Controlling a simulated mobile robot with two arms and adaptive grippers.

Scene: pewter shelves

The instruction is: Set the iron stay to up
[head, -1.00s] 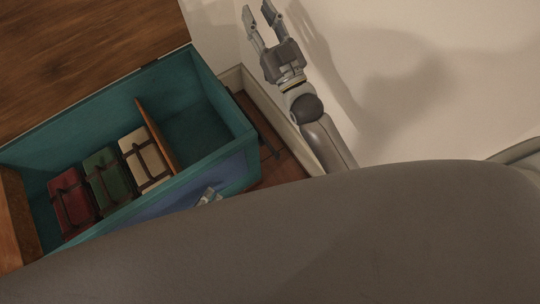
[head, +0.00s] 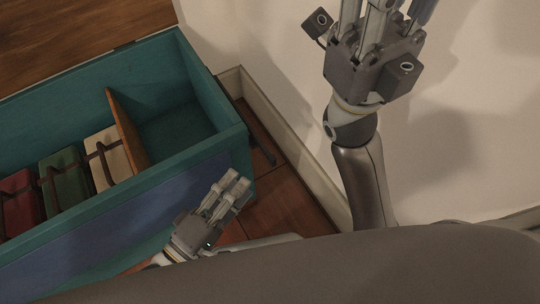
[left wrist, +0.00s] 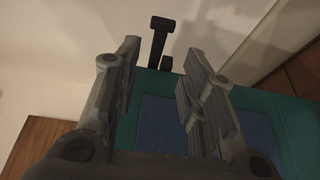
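The iron stay shows as a dark bar (head: 262,148) low beside the right end of the teal chest (head: 180,168). In the left wrist view it is a black bar with a crosspiece (left wrist: 158,42), beyond my fingertips and apart from them. My left gripper (head: 237,182) is in front of the chest's front right corner. In the left wrist view its fingers (left wrist: 155,68) are spread with nothing between them. My right gripper (head: 384,8) is raised in front of the wall, its fingers spread and their tips cut off by the top edge.
The chest is open, with a wooden lid (head: 70,35) at the back. A pale wall (head: 275,60) and skirting stand close on the right.

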